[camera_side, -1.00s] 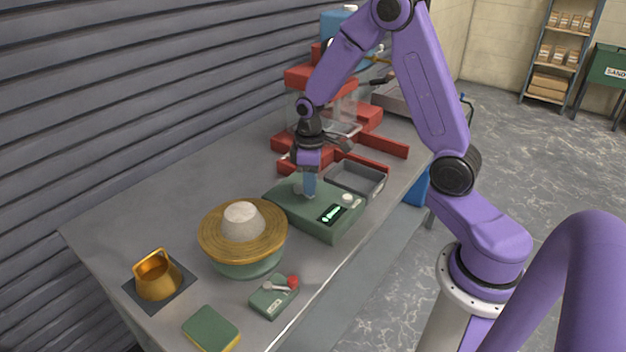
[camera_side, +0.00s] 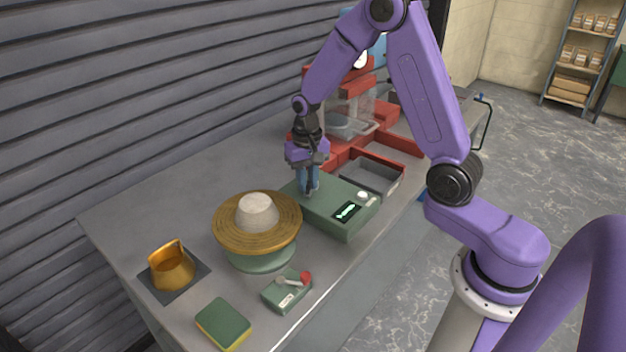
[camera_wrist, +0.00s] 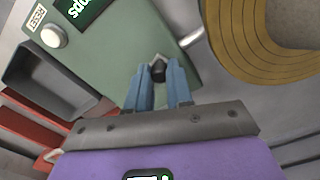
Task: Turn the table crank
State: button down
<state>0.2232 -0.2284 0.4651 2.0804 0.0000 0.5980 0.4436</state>
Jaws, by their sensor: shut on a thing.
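The green counter box (camera_side: 325,212) with a lit display stands on the bench and also fills the upper left of the wrist view (camera_wrist: 110,60). A small dark grey knob (camera_wrist: 158,70) stands on it, perhaps the crank's handle. My gripper (camera_side: 309,190) points down at the box's far left end. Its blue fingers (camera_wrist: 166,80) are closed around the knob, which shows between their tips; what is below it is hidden. Left of the box, the flow table has a round brass top (camera_side: 232,228) bearing a pale mortar cone (camera_side: 256,213).
A small green box with a red-knobbed lever (camera_side: 287,290), a sponge (camera_side: 223,322) and a brass mould on a dark mat (camera_side: 172,266) lie at the front. A grey tray (camera_side: 372,177) and a red machine (camera_side: 380,135) stand behind.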

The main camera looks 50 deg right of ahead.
jog(key=w+m, duration=0.1)
jog(key=m, duration=0.1)
jog(key=w+m, duration=0.1)
jog(key=m, duration=0.1)
jog(key=shift+w+a+m, duration=0.2)
jog(key=shift+m, duration=0.2)
dwell(0.4)
jog(key=c, duration=1)
grip_release()
jog(key=shift+r, duration=0.1)
notch_tip(320, 180, up, 17)
jog(key=shift+r, duration=0.15)
